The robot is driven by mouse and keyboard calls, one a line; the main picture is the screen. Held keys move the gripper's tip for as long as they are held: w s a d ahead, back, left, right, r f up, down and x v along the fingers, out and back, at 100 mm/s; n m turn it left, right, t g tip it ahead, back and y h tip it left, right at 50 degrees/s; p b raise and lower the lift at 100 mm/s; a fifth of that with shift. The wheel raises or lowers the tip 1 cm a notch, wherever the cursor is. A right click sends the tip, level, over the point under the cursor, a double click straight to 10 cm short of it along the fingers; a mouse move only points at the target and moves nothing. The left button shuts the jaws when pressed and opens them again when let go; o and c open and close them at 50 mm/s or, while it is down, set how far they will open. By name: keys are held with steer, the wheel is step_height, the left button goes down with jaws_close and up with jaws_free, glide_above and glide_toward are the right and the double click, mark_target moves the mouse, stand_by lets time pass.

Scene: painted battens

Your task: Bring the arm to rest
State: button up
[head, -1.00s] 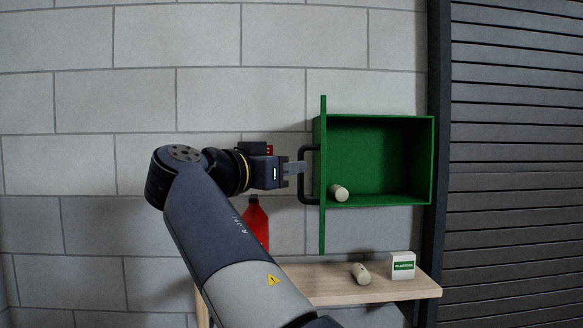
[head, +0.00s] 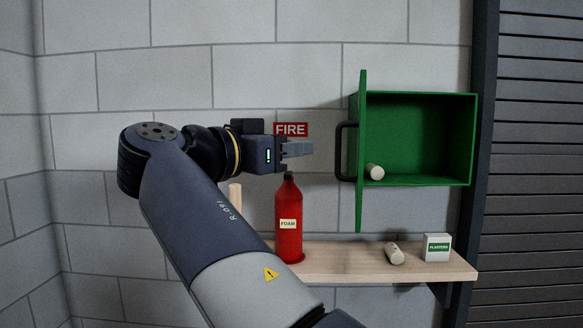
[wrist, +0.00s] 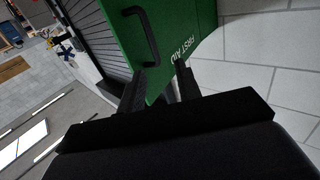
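My gripper (head: 306,149) is at mid-height in the head view, left of the green first-aid cabinet (head: 474,140) and apart from its black door handle (head: 341,152). In the wrist view its two fingers (wrist: 160,78) are spread with nothing held between them. The green door (head: 361,150) stands wide open, seen edge-on in the head view. Its FIRST AID face (wrist: 185,30) and handle (wrist: 142,35) show in the wrist view beyond the fingertips. My arm stretches up from the bottom of the head view, bent at the elbow.
A red foam extinguisher (head: 289,222) stands on the wooden shelf (head: 345,262) below my gripper, under a FIRE sign (head: 291,130). A pale roll (head: 374,172) lies in the cabinet, another (head: 394,253) on the shelf beside a plasters box (head: 437,247). Bare wall is left.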

steer(key=x, duration=1.1)
steer(key=shift+s+d, duration=0.15)
steer(key=shift+s, duration=0.1)
steer(key=shift+r, duration=0.1)
